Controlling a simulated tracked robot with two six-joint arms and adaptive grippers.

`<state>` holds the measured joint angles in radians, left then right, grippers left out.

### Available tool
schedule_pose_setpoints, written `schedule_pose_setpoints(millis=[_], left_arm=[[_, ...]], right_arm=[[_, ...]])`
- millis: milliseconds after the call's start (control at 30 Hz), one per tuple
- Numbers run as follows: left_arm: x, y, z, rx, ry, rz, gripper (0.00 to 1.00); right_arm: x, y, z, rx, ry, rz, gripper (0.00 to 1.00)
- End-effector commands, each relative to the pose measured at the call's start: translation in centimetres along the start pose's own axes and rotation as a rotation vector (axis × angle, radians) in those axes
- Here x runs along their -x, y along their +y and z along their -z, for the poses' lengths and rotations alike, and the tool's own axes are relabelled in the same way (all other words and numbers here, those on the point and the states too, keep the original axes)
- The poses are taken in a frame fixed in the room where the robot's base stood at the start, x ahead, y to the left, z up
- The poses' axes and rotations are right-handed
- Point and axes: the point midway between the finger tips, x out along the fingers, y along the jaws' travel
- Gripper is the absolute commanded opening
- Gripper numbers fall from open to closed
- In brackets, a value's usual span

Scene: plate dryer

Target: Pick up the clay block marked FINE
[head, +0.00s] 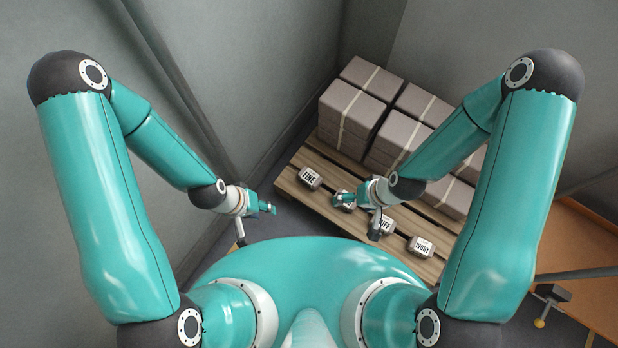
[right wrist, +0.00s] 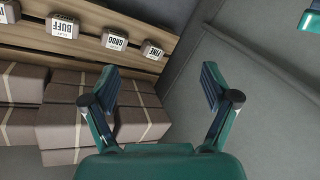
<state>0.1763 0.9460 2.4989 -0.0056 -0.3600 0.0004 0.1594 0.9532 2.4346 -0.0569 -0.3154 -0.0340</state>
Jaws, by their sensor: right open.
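The clay block marked FINE (head: 310,177) is a small grey block at the left end of a row on the wooden pallet. In the right wrist view the FINE block (right wrist: 153,50) shows upside down, beyond the fingers and above the middle. My right gripper (right wrist: 160,82) is open, with nothing between its fingers. In the head view it is over the row, to the right of FINE, and partly hides the GROG block. My left gripper (head: 267,208) is left of and below FINE in the picture, apart from it; its jaw opening is unclear.
The GROG block (right wrist: 115,38), BUFF block (right wrist: 63,25) and IVORY block (head: 421,245) share the row. Strapped grey-brown stacks (head: 352,105) stand behind it on the pallet (head: 320,150). Grey walls (head: 250,60) close in at left and back. An orange-brown surface (head: 585,260) is at right.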

Motion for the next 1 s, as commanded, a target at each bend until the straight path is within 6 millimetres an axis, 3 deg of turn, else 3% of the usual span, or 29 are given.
schedule_pose_setpoints(millis=[33, 500, 800, 1000], left_arm=[[-2.5, -0.9, 0.0, 0.000, -0.001, 0.000, 0.40], [-16.2, -5.9, 0.1, 0.000, -0.001, 0.000, 0.40], [-24.7, -8.9, 0.1, 0.000, -0.001, 0.000, 0.40], [-28.4, -10.2, 0.1, 0.000, 0.000, 0.000, 0.40]], right_arm=[[-2.6, 0.9, 0.8, 0.034, 0.009, 0.004, 0.86], [-18.2, 2.5, 9.6, 0.505, 0.075, 0.010, 0.86], [-26.7, 3.4, 15.2, 0.800, 0.116, -0.044, 0.86], [-30.1, 3.5, 18.0, 0.947, 0.133, -0.085, 0.86]])
